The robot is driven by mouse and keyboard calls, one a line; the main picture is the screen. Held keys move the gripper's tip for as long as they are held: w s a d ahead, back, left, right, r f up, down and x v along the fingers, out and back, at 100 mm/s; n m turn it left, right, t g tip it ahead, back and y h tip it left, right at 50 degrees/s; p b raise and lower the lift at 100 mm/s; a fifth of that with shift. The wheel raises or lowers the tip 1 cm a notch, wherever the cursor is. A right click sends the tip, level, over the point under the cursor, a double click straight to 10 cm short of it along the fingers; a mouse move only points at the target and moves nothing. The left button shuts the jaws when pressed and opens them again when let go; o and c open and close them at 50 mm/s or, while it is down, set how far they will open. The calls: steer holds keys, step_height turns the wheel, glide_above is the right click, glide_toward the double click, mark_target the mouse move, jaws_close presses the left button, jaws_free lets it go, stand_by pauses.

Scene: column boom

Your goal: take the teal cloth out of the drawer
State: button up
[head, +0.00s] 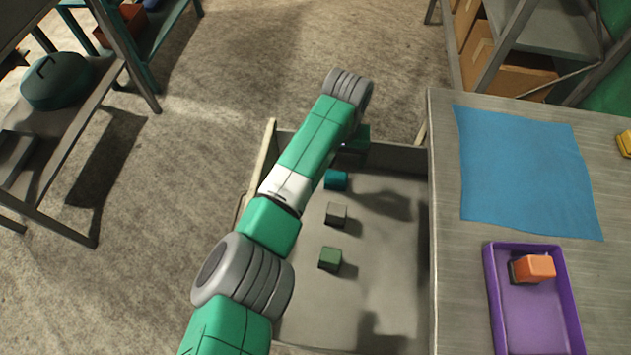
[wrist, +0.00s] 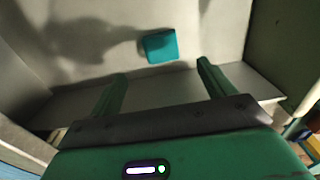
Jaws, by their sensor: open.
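The teal cloth (head: 336,180) is a small, folded, block-like piece on the floor of the open drawer (head: 385,235), near its far end. It also shows in the wrist view (wrist: 160,46), beyond the fingertips and roughly between their lines. My gripper (wrist: 163,70) is open and empty, with its two green fingers apart and pointing towards the cloth. The fingers do not touch it. In the head view my arm reaches over the drawer and hides most of the gripper, close to the drawer's far wall.
A grey block (head: 336,214) and a dark green block (head: 330,259) lie in the drawer, nearer than the cloth. To the right, the worktop bears a blue sheet (head: 520,170) and a purple tray (head: 540,315) holding an orange block (head: 535,268). The drawer's right part is clear.

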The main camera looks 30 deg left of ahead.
mark_target(336, 177)
steer(key=shift+s+a+f, duration=0.1)
steer(key=shift+a, duration=0.1)
steer(key=shift+d+f, duration=0.1)
steer(key=shift+f, duration=0.05)
step_height(336, 177, down, 2)
steer(key=shift+f+b, duration=0.2)
steer(key=shift+b, duration=0.35)
step_height(336, 177, down, 5)
steer(key=b, duration=0.3)
steer(key=shift+s+f+b, duration=0.15)
steer(key=shift+b, duration=0.2)
steer(key=c, duration=1.1)
